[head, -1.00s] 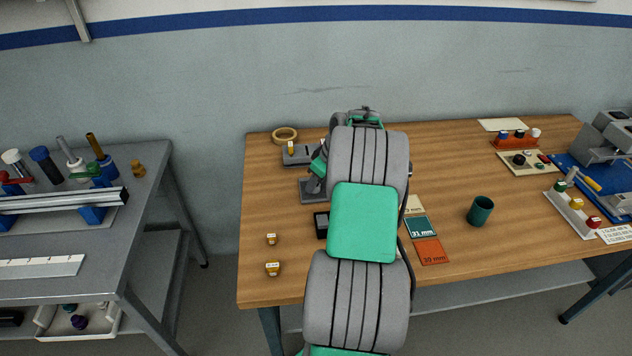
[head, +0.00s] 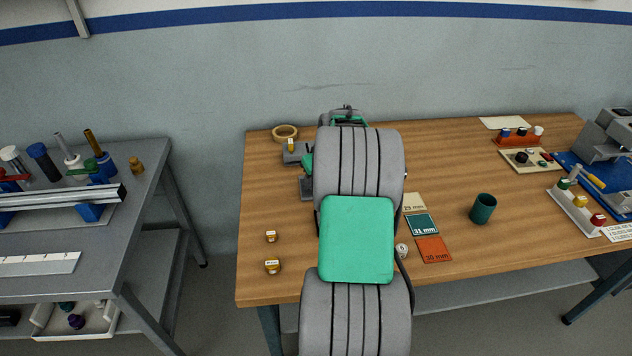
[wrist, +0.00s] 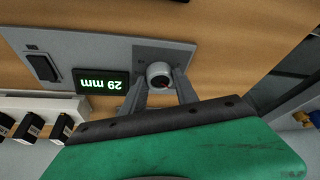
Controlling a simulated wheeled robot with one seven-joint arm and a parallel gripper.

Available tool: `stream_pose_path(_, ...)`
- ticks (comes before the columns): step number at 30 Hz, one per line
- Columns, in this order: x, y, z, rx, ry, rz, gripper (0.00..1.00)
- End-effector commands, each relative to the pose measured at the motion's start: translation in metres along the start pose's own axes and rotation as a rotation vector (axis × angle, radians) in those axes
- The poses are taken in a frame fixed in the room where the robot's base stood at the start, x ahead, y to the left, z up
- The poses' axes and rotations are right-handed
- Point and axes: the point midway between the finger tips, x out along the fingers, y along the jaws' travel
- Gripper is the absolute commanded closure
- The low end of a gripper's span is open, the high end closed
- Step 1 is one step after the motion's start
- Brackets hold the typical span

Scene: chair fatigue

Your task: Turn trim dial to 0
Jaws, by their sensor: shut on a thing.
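The trim dial (wrist: 158,74) is a small pale round knob with a dark face and a bit of red on it, in the wrist view. It stands on a grey plate (wrist: 178,54) beside a lit display (wrist: 101,83) that reads 29 mm, upside down in this view. My gripper (wrist: 161,80) is shut on the dial, one finger on each side. The dial's scale and pointer are too small to read. In the head view my arm hides the dial and my gripper.
A black switch (wrist: 43,67) sits beside the display. On the table, cards in beige (head: 414,203), teal (head: 422,224) and orange (head: 433,249) lie right of my arm, with a green cup (head: 483,208) beyond. Two small brass pieces (head: 271,236) (head: 272,267) stand to the left.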

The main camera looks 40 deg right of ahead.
Motion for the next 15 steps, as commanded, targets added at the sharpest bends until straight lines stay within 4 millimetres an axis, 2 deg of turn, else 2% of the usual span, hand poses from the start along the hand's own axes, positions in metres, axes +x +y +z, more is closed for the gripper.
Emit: stream_pose_path(15,0.0009,-0.0048,-0.0018,0.45,0.002,0.188,1.0)
